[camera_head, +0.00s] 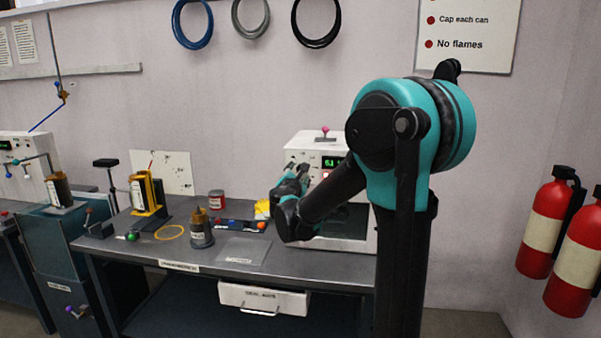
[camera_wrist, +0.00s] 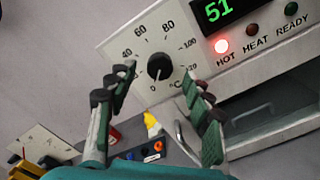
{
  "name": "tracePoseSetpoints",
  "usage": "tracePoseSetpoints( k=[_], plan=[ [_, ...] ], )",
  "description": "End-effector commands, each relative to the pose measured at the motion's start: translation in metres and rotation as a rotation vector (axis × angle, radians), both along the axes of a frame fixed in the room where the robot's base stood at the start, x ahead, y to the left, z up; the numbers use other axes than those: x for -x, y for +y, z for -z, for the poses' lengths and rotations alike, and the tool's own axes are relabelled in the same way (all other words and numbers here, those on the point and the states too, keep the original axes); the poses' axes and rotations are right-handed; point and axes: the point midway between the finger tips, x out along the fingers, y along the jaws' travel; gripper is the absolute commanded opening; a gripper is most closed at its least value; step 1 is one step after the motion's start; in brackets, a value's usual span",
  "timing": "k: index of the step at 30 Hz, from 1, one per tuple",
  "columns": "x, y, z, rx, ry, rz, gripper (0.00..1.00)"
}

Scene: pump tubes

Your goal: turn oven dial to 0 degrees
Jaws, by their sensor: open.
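The oven (camera_head: 305,150) is a white box on the bench in the head view. Its black dial (camera_wrist: 159,66) shows in the wrist view, on a white panel marked from 0 to 120 °C. A thin pale mark on the dial appears to point down, near 0, but it is small. My gripper (camera_wrist: 157,74) is open, with one green-padded finger at each side of the dial in the picture. I cannot tell whether the fingers touch it. In the head view my gripper (camera_head: 302,178) is in front of the oven's left side, and my arm hides part of the oven.
The green display (camera_wrist: 219,9) reads 51, and the red HOT light (camera_wrist: 222,46) glows. A dark pot (camera_head: 201,232), red can (camera_head: 216,200) and yellow stand (camera_head: 148,193) are left on the bench (camera_head: 215,265).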

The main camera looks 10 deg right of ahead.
Motion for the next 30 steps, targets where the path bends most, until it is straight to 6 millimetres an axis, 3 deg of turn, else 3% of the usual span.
tracePoseSetpoints(
  k=[6, 12, 26, 30],
  plan=[
    [0.045, 0.016, 0.0, 0.0, 0.0, -0.004, 0.51],
    [0.072, 0.024, 0.0, 0.0, 0.0, -0.003, 0.51],
    [0.082, 0.027, 0.0, 0.0, 0.001, -0.001, 0.51],
    [0.088, 0.012, 0.01, -0.069, 0.012, 0.03, 0.51]
  ],
)
